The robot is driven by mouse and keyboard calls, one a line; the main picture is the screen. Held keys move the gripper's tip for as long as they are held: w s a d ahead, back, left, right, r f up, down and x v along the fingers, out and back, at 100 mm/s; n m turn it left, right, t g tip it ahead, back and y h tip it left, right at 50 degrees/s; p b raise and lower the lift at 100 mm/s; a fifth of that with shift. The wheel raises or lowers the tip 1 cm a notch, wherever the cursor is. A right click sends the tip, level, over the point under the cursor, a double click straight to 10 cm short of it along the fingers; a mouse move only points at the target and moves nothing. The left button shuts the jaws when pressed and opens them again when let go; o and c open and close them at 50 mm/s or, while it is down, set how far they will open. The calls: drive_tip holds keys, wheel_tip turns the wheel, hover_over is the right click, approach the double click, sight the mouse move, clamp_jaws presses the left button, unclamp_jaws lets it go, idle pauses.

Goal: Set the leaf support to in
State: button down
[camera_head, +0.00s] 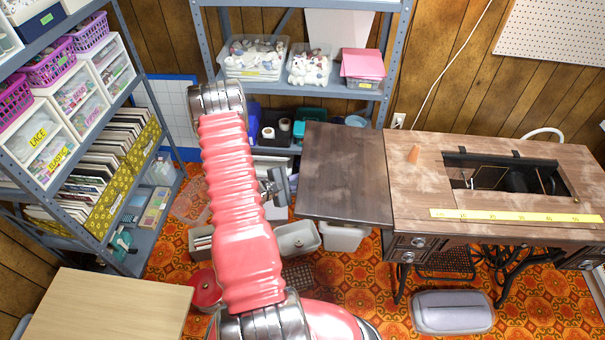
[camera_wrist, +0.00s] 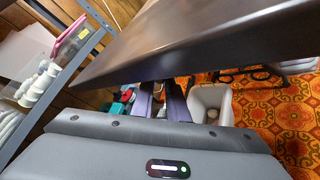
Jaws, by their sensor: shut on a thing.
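The sewing table (camera_head: 415,185) has its dark wooden leaf (camera_head: 345,175) raised level at its left side. The leaf support is hidden beneath the leaf in both views. My gripper (camera_head: 280,187) is at the leaf's left edge in the head view. In the wrist view its two fingers (camera_wrist: 160,98) are close together and reach under the leaf (camera_wrist: 190,40), whose edge hides their tips. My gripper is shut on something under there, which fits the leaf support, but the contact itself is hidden.
A grey shelf unit (camera_head: 140,85) with drawers and files stands at the left. Another shelf (camera_head: 270,88) stands behind my arm. Grey and white bins (camera_head: 297,238) sit on the floor below the leaf. A pale table (camera_head: 105,305) is at the front left.

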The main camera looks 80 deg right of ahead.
drive_tip(key=shift+s+a, duration=0.1)
drive_tip(key=shift+s, duration=0.05)
drive_tip(key=c, duration=1.7)
unclamp_jaws()
drive_tip(key=shift+c, duration=0.2)
drive_tip(key=v, duration=1.4)
drive_tip(key=shift+c, duration=0.3)
